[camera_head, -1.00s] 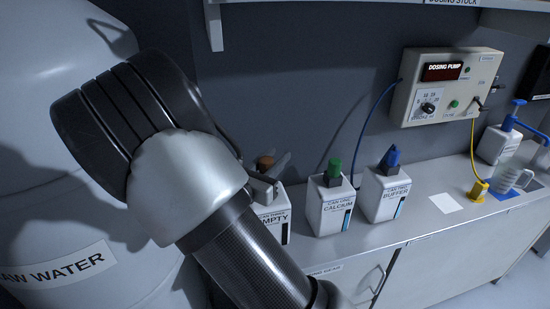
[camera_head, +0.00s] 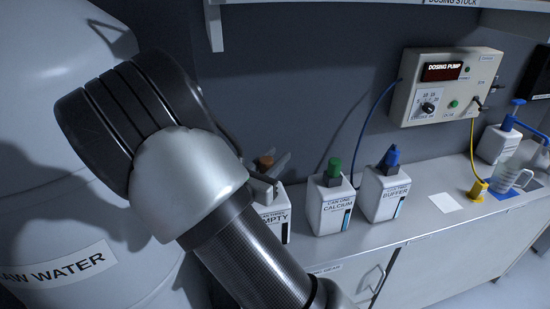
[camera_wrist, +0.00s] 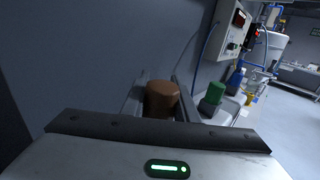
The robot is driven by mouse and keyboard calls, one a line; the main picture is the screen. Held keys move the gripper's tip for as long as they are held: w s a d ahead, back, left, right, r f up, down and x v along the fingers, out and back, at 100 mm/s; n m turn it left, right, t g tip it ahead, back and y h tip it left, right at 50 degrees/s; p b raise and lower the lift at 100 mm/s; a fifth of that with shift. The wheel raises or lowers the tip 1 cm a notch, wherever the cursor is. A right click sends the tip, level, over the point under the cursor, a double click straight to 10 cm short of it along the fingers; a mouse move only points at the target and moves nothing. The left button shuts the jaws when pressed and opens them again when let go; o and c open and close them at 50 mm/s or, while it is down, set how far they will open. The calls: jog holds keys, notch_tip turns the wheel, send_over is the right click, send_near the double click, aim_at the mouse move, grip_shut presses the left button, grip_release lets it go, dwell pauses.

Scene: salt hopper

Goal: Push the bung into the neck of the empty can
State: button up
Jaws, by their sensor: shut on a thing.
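The brown bung (camera_head: 265,162) is held between the fingers of my gripper (camera_head: 271,178), which is shut on it. The bung also shows in the wrist view (camera_wrist: 162,98), upright between the two fingers. The white can marked EMPTY (camera_head: 272,212) stands on the counter directly below the gripper, partly hidden by my arm. The bung is at the top of this can. The fingers hide the neck, so I cannot tell how deep the bung sits in it.
The calcium can (camera_head: 331,205) with a green cap and the buffer can (camera_head: 385,190) with a blue cap stand close on the right. The dosing pump (camera_head: 446,87) is on the wall. A white raw water tank (camera_head: 60,200) is at left. A shelf (camera_head: 350,8) hangs above.

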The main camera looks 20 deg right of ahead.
jog(key=shift+f+b, duration=1.4)
jog(key=shift+f, duration=0.6)
dwell(0.6)
jog(key=o, duration=1.6)
jog(key=shift+s+a, duration=0.1)
jog(key=shift+p+v, duration=0.6)
jog(key=shift+v, duration=2.25)
jog(key=shift+s+a, duration=0.1)
